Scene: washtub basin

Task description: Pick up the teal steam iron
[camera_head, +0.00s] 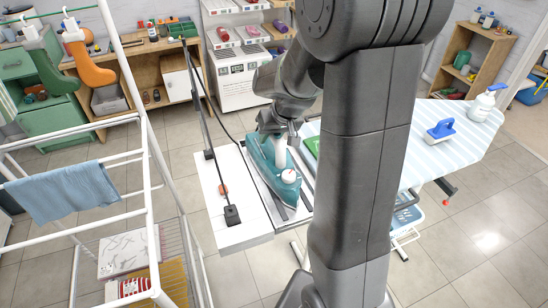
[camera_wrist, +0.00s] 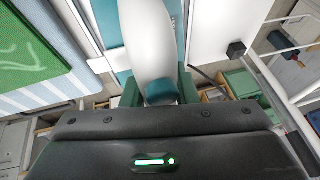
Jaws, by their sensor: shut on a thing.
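The teal steam iron (camera_head: 276,170), with a white handle and a white knob, is at the white rest at the left end of the ironing board in the head view. I cannot tell whether it touches the rest. My gripper (camera_head: 279,134) comes down on it from above, at the end near the back. In the wrist view, the white handle (camera_wrist: 148,45) runs between the green fingers of my gripper (camera_wrist: 160,90), which are shut on it. Teal parts of the iron show beside and below the handle. My arm hides part of the board.
A striped ironing board (camera_head: 420,160) extends right, bearing a green folded cloth (camera_head: 311,146), a blue brush-like object (camera_head: 440,131) and a white spray bottle (camera_head: 482,108). A black stand (camera_head: 232,214) is on the white rest's left side. A drying rack with a blue towel (camera_head: 64,195) stands left.

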